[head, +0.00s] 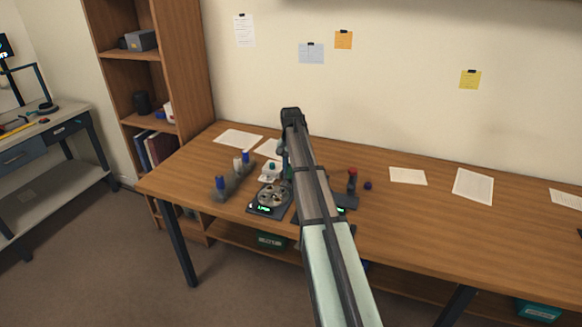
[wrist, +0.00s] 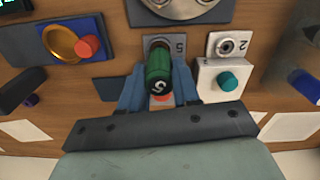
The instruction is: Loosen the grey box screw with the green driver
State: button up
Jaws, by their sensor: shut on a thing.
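In the wrist view the green driver (wrist: 158,68) has its round cap, marked in white, towards the camera. My gripper (wrist: 159,85) is shut on it, with a blue-grey finger on either side. Beyond the driver is a small grey block (wrist: 180,45) marked 5. The driver covers its middle, so I cannot tell whether the tip is seated in anything there. A second grey block (wrist: 241,38), marked 2, shows a bare round screw head. In the head view my arm hides most of the gripper and driver.
A white box with a teal knob (wrist: 228,82) stands close right of the gripper. The table's right side is mostly clear except papers.

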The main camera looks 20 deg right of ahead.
jog(key=shift+r+n, duration=0.1)
jog(key=shift+n, duration=1.7)
jog(key=shift+a+n, duration=0.1)
jog(key=shift+n, duration=1.7)
jog(key=n, duration=0.3)
jog(key=shift+n, duration=0.3)
